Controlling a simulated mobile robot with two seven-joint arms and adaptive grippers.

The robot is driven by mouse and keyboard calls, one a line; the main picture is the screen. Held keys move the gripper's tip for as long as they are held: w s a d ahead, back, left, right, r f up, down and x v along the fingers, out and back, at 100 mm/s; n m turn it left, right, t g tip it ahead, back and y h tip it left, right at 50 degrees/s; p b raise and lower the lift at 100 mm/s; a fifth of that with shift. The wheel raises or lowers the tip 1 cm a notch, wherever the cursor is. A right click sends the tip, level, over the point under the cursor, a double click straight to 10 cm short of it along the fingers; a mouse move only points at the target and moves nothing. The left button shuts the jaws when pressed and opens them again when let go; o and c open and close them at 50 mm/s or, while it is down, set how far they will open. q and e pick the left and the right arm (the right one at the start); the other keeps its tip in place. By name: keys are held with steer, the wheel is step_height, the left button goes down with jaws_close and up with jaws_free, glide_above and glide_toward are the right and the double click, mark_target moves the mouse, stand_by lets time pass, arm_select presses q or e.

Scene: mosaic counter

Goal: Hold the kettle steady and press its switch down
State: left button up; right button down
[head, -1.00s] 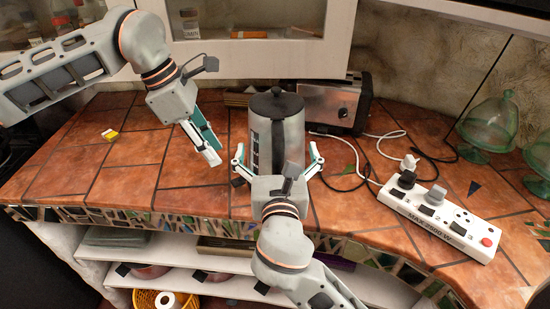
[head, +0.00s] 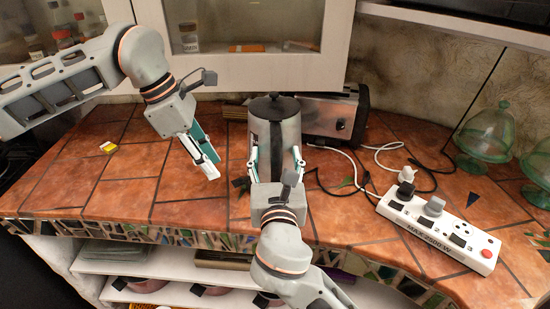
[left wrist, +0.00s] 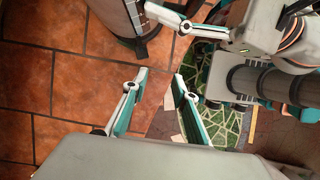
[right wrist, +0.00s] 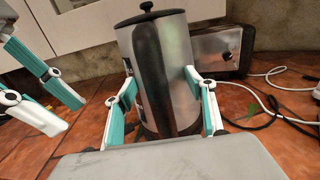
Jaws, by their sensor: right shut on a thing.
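The kettle (head: 290,133) is a silver cylinder with a black lid and a dark handle, upright on the tiled counter. It fills the middle of the right wrist view (right wrist: 178,60), handle facing the camera. Its edge shows at the top of the left wrist view (left wrist: 113,14). I cannot make out its switch.
A toaster (head: 330,116) stands behind and right of the kettle. A white power strip (head: 440,232) with plugs lies on the right, with cables looping between. Green glass domes (head: 488,135) stand at far right.

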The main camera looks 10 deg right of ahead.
mark_target(235, 183)
arm_select(q)
steer(key=c, duration=0.5)
arm_select(e)
steer(key=shift+a+f, duration=0.1)
steer(key=shift+f, duration=0.05)
arm_select(q)
steer(key=shift+w+f, duration=0.1)
steer(key=shift+f, duration=0.05)
jaws_close()
steer(key=shift+w+d+f+n+t+h, duration=0.1)
steer(key=shift+w+f+n+t+h, duration=0.2)
steer(key=shift+w+n, duration=0.45)
steer(key=shift+w+d+f+n+t+h, duration=0.1)
steer(key=shift+w+f+n+t+h, duration=0.1)
steer(key=shift+w+f+n+t, duration=0.55)
arm_select(e)
steer(key=shift+s+f, duration=0.1)
arm_select(q)
steer(key=shift+s+r+g, duration=0.2)
steer(key=shift+r+g, duration=0.15)
steer(key=shift+x, duration=3.5)
